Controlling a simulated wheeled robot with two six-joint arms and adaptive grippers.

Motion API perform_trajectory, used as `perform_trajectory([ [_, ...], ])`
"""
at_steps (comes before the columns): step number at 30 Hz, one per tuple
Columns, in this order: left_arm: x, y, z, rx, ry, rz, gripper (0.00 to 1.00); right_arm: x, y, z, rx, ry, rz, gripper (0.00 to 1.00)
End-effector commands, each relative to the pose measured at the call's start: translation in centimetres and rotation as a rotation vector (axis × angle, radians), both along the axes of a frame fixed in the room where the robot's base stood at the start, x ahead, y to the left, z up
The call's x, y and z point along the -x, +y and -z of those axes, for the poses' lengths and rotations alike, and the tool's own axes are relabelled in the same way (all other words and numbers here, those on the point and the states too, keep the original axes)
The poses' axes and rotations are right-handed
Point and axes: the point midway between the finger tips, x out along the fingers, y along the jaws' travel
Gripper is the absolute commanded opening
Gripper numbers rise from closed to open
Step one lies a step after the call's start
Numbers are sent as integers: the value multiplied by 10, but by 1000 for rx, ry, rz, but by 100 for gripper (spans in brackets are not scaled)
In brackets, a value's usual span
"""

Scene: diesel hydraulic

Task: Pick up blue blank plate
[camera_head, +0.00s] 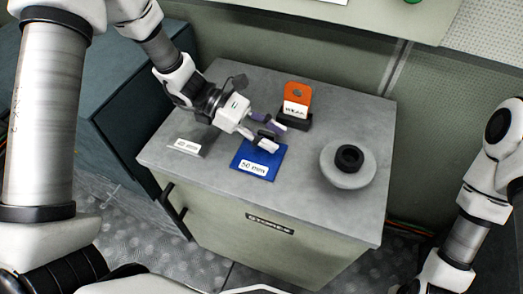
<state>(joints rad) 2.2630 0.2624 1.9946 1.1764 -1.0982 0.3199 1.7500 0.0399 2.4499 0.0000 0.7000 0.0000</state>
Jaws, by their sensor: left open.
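The blue blank plate (258,160) lies flat on the grey top of a cabinet, with a white label reading "50 mm" on its near part. My left gripper (272,136) is open, its fingertips over the far edge of the plate. Its fingers hide part of that edge, and I cannot tell whether they touch the plate. In the head view my right arm (473,215) shows at the right edge, but its gripper is out of view.
An orange tag on a black stand (297,101) is just behind the plate. A grey disc with a black ring (348,164) sits to the right. A small white label (187,146) on a grey piece lies to the left. The cabinet top's (300,205) front strip is clear.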

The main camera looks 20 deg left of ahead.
Motion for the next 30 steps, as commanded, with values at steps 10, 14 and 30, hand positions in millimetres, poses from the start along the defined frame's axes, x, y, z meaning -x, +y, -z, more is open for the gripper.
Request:
perform_trajectory([
  [10, 0, 0, 0, 0, 0, -1, 0, 0, 0, 0, 0, 0, 0, 0],
  [14, 0, 0, -1, 0, 0, -1, 0, 0, 0, 0, 0, 0, 0, 0],
  [30, -1, 0, -73, 0, -7, 0, 0, 0, 0, -11, 0, 0, 0, 0],
])
